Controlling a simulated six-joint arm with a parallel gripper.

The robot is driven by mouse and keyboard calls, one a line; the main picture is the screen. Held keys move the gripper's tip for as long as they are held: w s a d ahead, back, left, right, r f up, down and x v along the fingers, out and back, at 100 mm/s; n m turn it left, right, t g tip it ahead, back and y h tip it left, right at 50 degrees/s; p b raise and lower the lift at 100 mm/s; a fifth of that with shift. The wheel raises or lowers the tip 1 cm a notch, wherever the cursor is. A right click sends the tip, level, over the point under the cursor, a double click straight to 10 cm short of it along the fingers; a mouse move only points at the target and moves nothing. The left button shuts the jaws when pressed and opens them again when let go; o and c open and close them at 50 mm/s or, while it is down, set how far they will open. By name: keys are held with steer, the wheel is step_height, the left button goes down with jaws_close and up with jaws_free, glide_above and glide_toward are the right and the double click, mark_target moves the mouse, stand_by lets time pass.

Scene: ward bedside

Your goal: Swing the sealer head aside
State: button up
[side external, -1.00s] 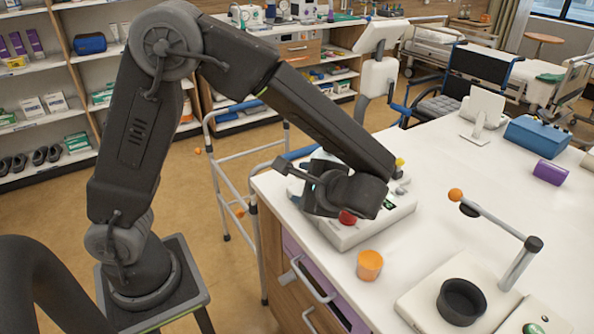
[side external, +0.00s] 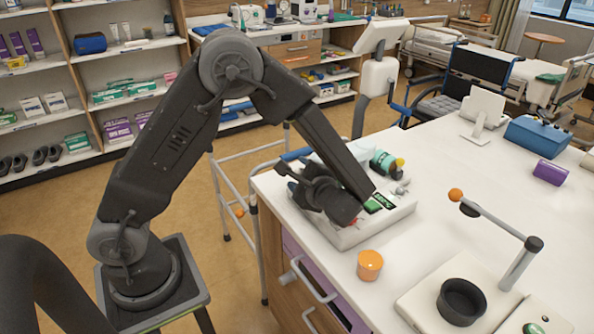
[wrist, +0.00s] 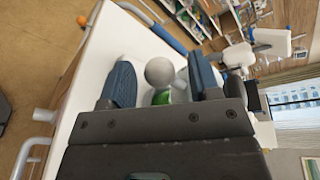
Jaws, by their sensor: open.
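The sealer head is the grey swing arm (side external: 495,220) with an orange knob (side external: 455,195). It is carried on a slanted post (side external: 520,265) and reaches back and left, with a black cup (side external: 461,302) below it on a pale base (side external: 415,302). My gripper (side external: 292,180) is over a white device (side external: 350,236) near the counter's left corner, well left of the sealer. In the wrist view my gripper (wrist: 160,78) is open, with blue pads. A grey ball (wrist: 158,72) and a green-and-white item (wrist: 162,96) show between the pads; contact is unclear. The sealer is not recognisable there.
An orange cup (side external: 369,265) stands between the white device and sealer. A teal roll (side external: 383,163) lies behind the device. A purple box (side external: 550,172) and blue case (side external: 540,136) are farther back right. The counter's middle (side external: 450,170) is mostly clear.

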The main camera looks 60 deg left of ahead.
steer(key=shift+x, duration=1.4)
steer(key=shift+c, duration=0.2)
steer(key=shift+s+f, duration=0.15)
jaws_close()
